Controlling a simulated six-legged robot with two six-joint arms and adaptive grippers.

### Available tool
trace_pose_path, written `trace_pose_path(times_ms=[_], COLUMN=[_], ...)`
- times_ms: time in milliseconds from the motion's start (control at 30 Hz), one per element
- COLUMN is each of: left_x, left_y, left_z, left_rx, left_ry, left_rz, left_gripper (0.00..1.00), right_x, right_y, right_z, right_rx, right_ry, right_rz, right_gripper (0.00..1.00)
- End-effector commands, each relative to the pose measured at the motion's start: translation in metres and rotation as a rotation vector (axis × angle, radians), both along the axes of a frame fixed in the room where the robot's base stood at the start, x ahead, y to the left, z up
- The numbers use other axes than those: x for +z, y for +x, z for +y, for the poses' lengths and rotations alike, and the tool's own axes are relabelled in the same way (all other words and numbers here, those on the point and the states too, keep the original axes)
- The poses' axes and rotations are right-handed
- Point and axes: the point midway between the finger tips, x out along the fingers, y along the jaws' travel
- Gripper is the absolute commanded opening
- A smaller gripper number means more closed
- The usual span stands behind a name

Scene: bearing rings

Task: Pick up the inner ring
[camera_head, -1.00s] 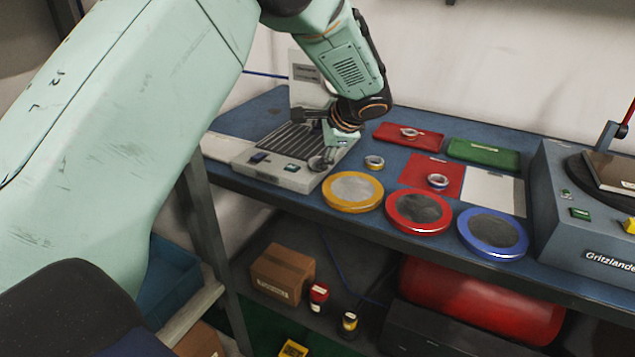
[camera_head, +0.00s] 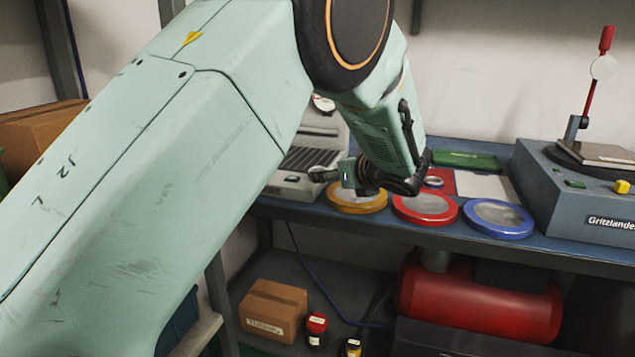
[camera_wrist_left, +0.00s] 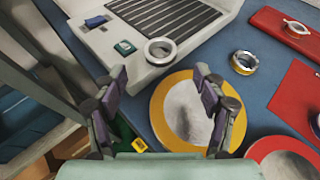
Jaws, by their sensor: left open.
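A plain silver ring (camera_wrist_left: 160,50) lies on the front corner of a grey machine with a ribbed bed (camera_wrist_left: 170,18) in the left wrist view. A brass-and-silver ring (camera_wrist_left: 244,62) sits on the blue bench to its right. I cannot tell from looks alone which is the inner ring. My left gripper (camera_wrist_left: 160,78) is open and empty, its fingers apart, short of the silver ring on the machine and above the bench's front edge. In the head view the gripper (camera_head: 350,176) is partly hidden by my arm.
Yellow (camera_head: 357,208), red (camera_head: 425,221) and blue (camera_head: 497,233) rimmed discs line the bench front. A green tray (camera_head: 466,160) lies behind. A grey Gritzlander machine (camera_head: 580,207) stands right. A box (camera_head: 272,310) and red cylinder (camera_head: 480,302) are below.

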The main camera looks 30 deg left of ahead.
Motion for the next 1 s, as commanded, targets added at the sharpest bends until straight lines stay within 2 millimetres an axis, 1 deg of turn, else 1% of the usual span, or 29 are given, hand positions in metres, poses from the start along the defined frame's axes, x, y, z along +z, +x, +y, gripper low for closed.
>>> trace_pose_path(times_ms=[100, 267, 400, 533, 633, 867, 1000], left_x=[-0.007, -0.013, -0.02, -0.024, -0.024, -0.023, -0.023], left_y=[0.008, 0.016, 0.025, 0.032, 0.034, 0.032, 0.032], left_z=[0.012, 0.025, 0.043, 0.054, 0.058, 0.059, 0.059], left_rx=[0.006, 0.008, 0.008, 0.005, 0.003, 0.002, 0.002], left_ry=[-0.004, -0.004, -0.005, -0.005, -0.003, -0.003, -0.003], left_rz=[-0.002, -0.005, -0.004, -0.004, -0.004, -0.003, -0.003], left_gripper=[0.71, 0.71, 0.71, 0.71, 0.71, 0.7, 0.58], right_x=[-0.006, -0.015, -0.027, -0.031, -0.032, -0.031, -0.031], right_y=[0.0, 0.0, 0.0, 0.0, 0.0, 0.0, 0.0], right_z=[0.0, 0.0, 0.0, 0.0, 0.0, 0.0, 0.0], right_rx=[0.0, 0.0, 0.0, 0.0, 0.0, 0.0, 0.0], right_ry=[0.0, 0.0, 0.0, 0.0, 0.0, 0.0, 0.0], right_rz=[0.0, 0.0, 0.0, 0.001, 0.001, 0.001, 0.001], right_gripper=[0.67, 0.67, 0.67, 0.67, 0.67, 0.67, 0.67])
